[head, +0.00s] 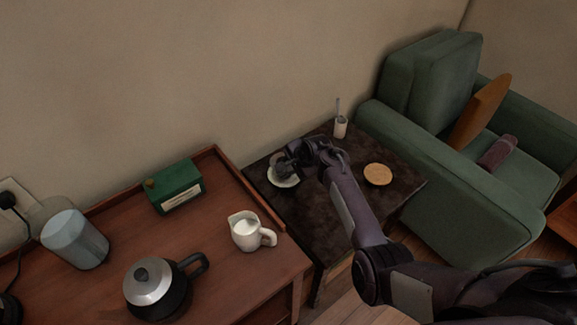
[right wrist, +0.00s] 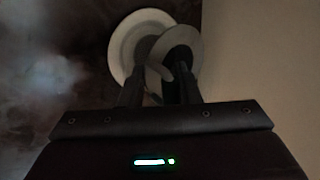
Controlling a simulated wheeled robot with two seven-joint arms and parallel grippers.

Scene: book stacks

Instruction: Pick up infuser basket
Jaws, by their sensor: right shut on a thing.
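My right gripper (head: 281,163) is over a white saucer (head: 284,181) on the dark side table, near the wall. In the right wrist view, the two fingers (right wrist: 158,90) are shut on a round, rimmed thing with a dark middle, the infuser basket (right wrist: 159,77). It overlaps the white saucer (right wrist: 123,44) in that view. The basket is mostly hidden by the gripper in the head view, and I cannot tell whether it touches the saucer. My left gripper is not in view.
A green armchair (head: 455,190) stands right. The wooden cabinet holds a white pitcher (head: 246,232), kettle (head: 156,290), green box (head: 175,187) and grey cylinder (head: 75,240).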

